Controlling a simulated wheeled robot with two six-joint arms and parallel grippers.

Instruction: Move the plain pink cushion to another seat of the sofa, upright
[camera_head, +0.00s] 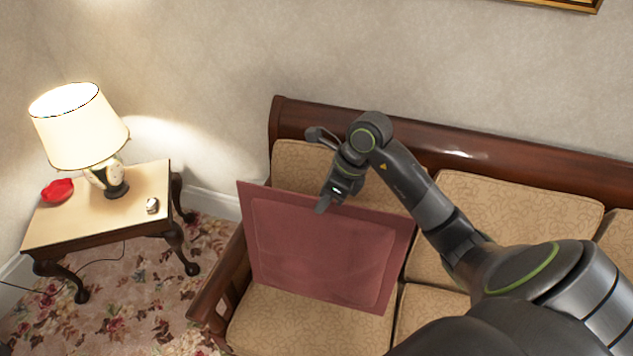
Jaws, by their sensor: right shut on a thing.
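The plain pink cushion (300,255) is square and stands nearly upright over the left seat of the sofa (470,150), a little tilted in the picture. My right gripper (323,206) is shut on the cushion's top edge, near its middle. The gripper and wrist hide a small part of that edge. The cushion's lower edge is just above or on the left seat pad (290,325); I cannot tell whether it touches. The sofa has patterned beige pads and a dark wooden frame. My left gripper is not in view.
The sofa's wooden left armrest (222,275) is close beside the cushion. A side table (100,215) at left bears a lit lamp (75,125), a red item (57,191) and a small white object (152,205). The middle seat back (510,215) is partly behind my right arm.

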